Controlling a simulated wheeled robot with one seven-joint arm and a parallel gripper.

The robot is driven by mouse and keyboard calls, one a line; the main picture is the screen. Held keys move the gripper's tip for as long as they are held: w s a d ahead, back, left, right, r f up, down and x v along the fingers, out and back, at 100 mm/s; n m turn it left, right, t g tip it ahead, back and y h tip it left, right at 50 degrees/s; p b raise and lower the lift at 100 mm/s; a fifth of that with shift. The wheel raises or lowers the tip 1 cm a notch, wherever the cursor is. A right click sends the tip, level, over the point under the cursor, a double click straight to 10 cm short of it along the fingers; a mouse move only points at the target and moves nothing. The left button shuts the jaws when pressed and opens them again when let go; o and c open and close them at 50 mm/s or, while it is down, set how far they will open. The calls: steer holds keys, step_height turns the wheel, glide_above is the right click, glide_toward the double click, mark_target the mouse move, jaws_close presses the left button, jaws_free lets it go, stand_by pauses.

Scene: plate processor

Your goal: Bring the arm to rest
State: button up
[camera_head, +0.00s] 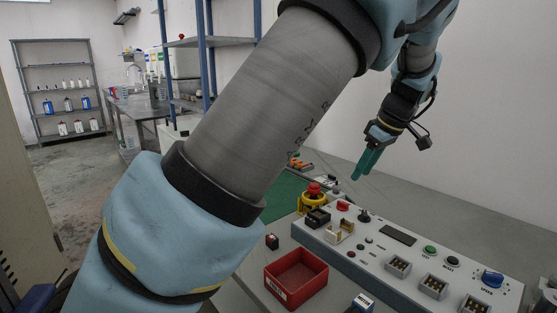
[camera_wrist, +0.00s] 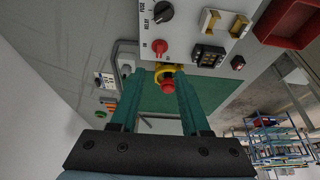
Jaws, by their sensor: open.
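My gripper (camera_head: 366,165) hangs in the air above and behind the grey control panel (camera_head: 455,273) in the head view, with its green fingers pointing down. In the wrist view my gripper (camera_wrist: 158,84) shows its two green fingers apart with nothing held between them. A red emergency button in a yellow collar (camera_wrist: 168,84) shows beyond the fingertips, apart from them. My arm spans the head view from lower left to upper right and hides part of the bench.
A red bin (camera_head: 297,279) stands before the panel. The emergency button (camera_head: 314,189) stands near a green mat (camera_head: 284,194). Blue-framed shelving (camera_head: 204,60) and a metal rack (camera_head: 60,95) stand farther back. The air around my gripper looks clear.

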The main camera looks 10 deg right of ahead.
steer(key=w+a+f+m+g+h, duration=0.1)
steer(key=w+a+f, duration=0.1)
steer(key=a, duration=0.8)
steer(key=w+a+f+m+g, duration=0.1)
steer(key=w+a+f, duration=0.1)
steer(key=a, duration=0.9)
steer(key=s+a+f+m, duration=0.1)
steer(key=s+a+m, duration=0.1)
steer(key=s+a, duration=0.3)
steer(key=s+a+f+m+h+p, duration=0.1)
steer(key=s+a+m, duration=0.2)
steer(key=a, duration=1)
steer(key=s, duration=0.3)
steer(key=shift+a+f, duration=0.35)
steer(key=shift+a, duration=0.05)
